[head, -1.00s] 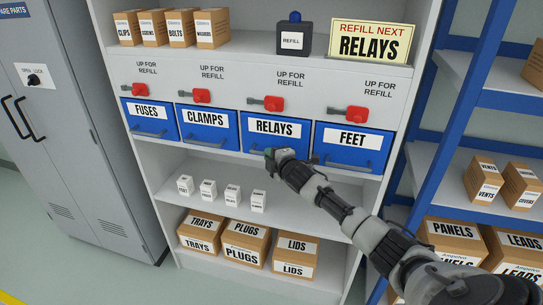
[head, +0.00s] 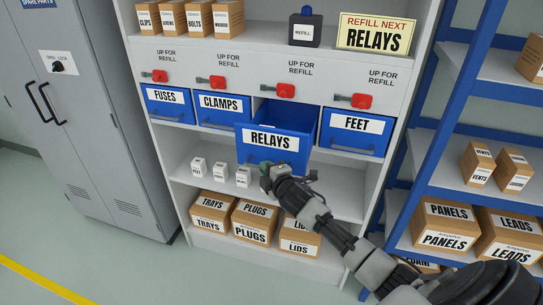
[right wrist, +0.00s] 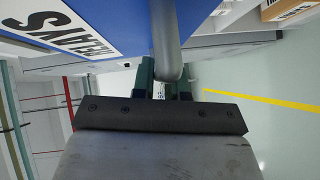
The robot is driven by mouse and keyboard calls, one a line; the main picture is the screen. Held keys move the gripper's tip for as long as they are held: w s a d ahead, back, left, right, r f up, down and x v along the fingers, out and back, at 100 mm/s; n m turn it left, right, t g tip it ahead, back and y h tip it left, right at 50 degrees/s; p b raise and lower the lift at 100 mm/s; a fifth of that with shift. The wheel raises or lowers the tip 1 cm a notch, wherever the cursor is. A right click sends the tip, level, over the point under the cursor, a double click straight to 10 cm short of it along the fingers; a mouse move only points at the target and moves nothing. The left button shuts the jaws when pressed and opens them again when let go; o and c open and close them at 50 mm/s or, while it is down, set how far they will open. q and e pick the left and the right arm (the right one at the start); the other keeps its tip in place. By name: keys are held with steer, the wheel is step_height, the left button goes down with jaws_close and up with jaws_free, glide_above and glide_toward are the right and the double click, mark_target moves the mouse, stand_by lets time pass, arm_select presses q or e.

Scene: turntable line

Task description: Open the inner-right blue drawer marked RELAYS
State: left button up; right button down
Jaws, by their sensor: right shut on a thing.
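The blue RELAYS drawer (head: 272,140) is pulled out of the cabinet toward me, and its open top shows a dark interior. Its front also shows in the right wrist view (right wrist: 120,20), with the grey bar handle (right wrist: 166,45). My right gripper (head: 268,172) is at the drawer's lower front edge, shut on the handle; in the right wrist view its fingers (right wrist: 165,82) are around the bar. The FUSES drawer (head: 168,104), the CLAMPS drawer (head: 222,112) and the FEET drawer (head: 353,132) are closed. My left gripper is not in view.
Red levers stand above the drawers, one (head: 284,91) above RELAYS. A yellow sign (head: 375,35) reads REFILL NEXT RELAYS. Small white boxes (head: 220,172) sit on the shelf below. A blue-framed rack (head: 455,150) stands at right, a grey locker (head: 85,110) at left.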

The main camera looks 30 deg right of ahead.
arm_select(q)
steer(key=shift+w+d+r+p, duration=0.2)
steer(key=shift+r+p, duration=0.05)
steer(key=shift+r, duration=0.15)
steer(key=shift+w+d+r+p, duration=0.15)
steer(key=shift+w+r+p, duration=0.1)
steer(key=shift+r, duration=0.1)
arm_select(e)
steer(key=s+a, duration=0.4)
steer(key=a, duration=0.1)
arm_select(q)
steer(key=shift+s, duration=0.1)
arm_select(e)
steer(key=c, duration=1.1)
jaws_free()
steer(key=shift+d, duration=0.1)
steer(key=shift+c, duration=0.2)
arm_select(q)
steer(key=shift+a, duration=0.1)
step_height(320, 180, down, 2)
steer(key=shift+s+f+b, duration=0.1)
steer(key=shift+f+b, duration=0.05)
steer(key=shift+b, duration=0.95)
arm_select(e)
steer(key=s+r, duration=0.1)
steer(key=s, duration=0.9)
steer(key=shift+s+a+r, duration=0.25)
steer(key=shift+s+a, duration=0.15)
